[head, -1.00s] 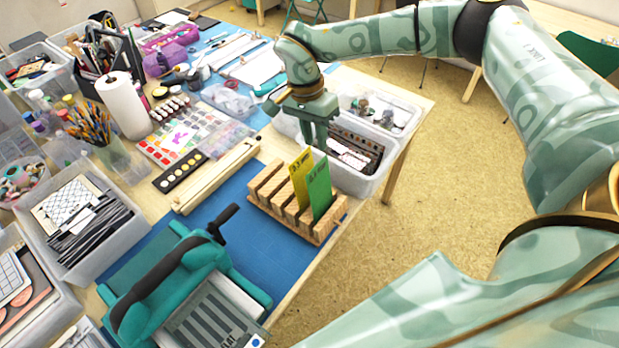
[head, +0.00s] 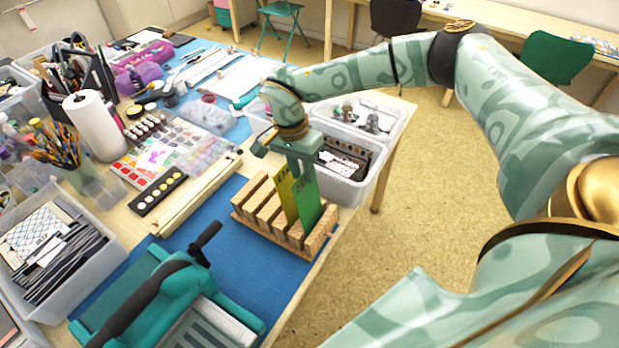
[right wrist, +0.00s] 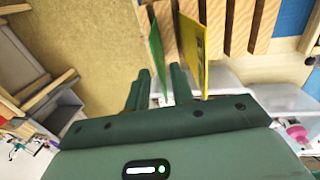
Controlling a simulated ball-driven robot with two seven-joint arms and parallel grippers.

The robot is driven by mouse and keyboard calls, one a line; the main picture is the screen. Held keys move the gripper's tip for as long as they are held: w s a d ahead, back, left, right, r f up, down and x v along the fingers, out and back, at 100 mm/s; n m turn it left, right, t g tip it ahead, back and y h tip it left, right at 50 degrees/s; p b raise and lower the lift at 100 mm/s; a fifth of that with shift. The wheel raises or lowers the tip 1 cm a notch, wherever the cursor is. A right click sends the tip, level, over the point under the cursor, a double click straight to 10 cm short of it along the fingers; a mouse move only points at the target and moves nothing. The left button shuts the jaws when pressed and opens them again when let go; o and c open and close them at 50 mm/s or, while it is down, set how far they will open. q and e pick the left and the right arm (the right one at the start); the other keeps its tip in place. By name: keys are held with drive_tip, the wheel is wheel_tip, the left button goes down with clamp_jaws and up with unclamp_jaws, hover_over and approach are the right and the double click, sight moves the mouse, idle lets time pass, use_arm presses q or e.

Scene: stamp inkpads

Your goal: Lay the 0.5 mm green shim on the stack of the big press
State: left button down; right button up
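The green shim (head: 309,205) stands upright in a slotted wooden rack (head: 262,225), beside a yellow shim (head: 286,197). My right gripper (head: 301,165) is at the top of the shims. In the right wrist view its two fingers (right wrist: 160,92) are apart, with the green shim (right wrist: 156,48) between them and a gap visible. The yellow shim (right wrist: 191,45) lies outside the right-hand finger. A teal press (head: 172,285) with a dark lever stands at the lower left, partly cut off by the frame. My left gripper is out of view.
A clear bin (head: 345,190) stands right behind the rack. A wooden bar (head: 185,205) and a palette strip (head: 158,195) lie left of it. The blue mat (head: 240,265) is bare between rack and press. The table edge is close on the right.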

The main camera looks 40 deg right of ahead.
clamp_jaws()
drive_tip(key=shift+r, duration=0.1)
wheel_tip(320, 180, up, 7)
drive_tip(key=w+p, duration=0.1)
drive_tip(key=p, duration=0.5)
drive_tip(key=shift+w+a, duration=0.15)
drive_tip(key=shift+a, duration=0.1)
